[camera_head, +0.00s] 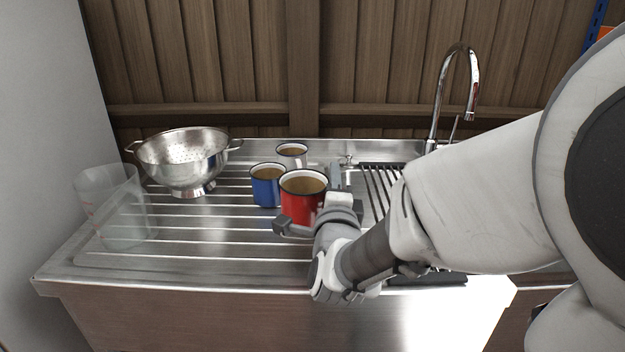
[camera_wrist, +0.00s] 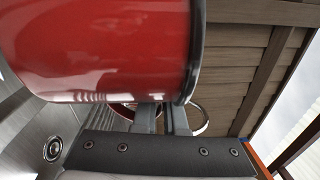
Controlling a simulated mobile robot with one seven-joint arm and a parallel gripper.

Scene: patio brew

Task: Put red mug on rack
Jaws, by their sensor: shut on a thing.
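The red mug (camera_head: 301,203) has a dark rim and brown contents, and looks about upright over the ridged steel drainboard (camera_head: 200,252). My gripper (camera_head: 318,212) is right at it, on its near right side. In the wrist view the mug's red wall (camera_wrist: 100,45) fills the upper left, and my gripper's two fingers (camera_wrist: 161,118) are close together beside it. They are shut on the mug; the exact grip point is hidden. I cannot tell whether its base touches the drainboard. The dark slatted rack (camera_head: 374,182) lies right of the mug, partly hidden by my arm.
A blue mug (camera_head: 266,190) stands close left of the red mug. A pale mug (camera_head: 292,150) is behind them. A steel colander (camera_head: 183,160) and a clear jug (camera_head: 112,210) stand at the left. A tall tap (camera_head: 440,95) rises behind the rack. The front left drainboard is clear.

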